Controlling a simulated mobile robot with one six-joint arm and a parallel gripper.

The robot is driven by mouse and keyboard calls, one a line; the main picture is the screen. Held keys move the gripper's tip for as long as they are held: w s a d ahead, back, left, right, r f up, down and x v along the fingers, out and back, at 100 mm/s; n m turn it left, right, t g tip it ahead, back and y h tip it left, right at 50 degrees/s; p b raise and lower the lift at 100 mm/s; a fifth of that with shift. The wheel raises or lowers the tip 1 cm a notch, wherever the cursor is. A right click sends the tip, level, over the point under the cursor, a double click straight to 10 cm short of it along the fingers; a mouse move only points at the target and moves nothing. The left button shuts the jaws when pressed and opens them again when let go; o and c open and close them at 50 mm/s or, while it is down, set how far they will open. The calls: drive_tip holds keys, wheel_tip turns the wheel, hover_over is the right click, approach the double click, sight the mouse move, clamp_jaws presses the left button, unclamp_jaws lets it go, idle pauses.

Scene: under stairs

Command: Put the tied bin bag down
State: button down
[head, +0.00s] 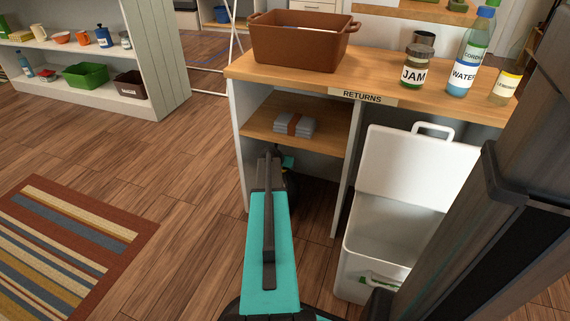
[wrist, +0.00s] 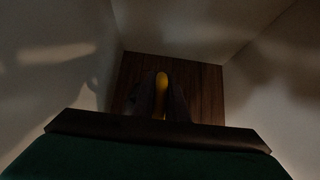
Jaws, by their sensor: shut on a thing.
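My gripper (wrist: 161,100) shows dimly in the wrist view. Its two dark fingers are shut around a narrow yellow piece (wrist: 160,84), which looks like the tie of the bin bag. The bag's body cannot be made out in the shadow. In the head view my arm reaches into the space under the counter's left shelf, and my gripper is hidden there. Brown floor planks (wrist: 129,77) show beyond the fingers in the wrist view, between pale walls.
The wooden counter (head: 230,75) carries a brown tub (head: 300,42), a jam jar (head: 415,75) and bottles. A grey bundle (head: 294,124) lies on the shelf (head: 258,126). A white bin (head: 385,235) with a raised lid stands right of the divider. Floor at left is clear around a striped rug (head: 70,245).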

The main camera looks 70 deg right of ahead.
drive_tip(key=shift+r, duration=0.1)
drive_tip(key=c, duration=1.8)
unclamp_jaws()
drive_tip(key=shift+o, duration=0.2)
drive_tip(key=shift+p+v, duration=0.65)
drive_tip(key=shift+v, duration=0.15)
drive_tip(key=a+p, duration=0.3)
drive_tip(key=a, duration=0.8)
drive_tip(key=shift+s+a, duration=0.3)
drive_tip(key=shift+a, duration=0.1)
drive_tip(key=shift+f, duration=0.2)
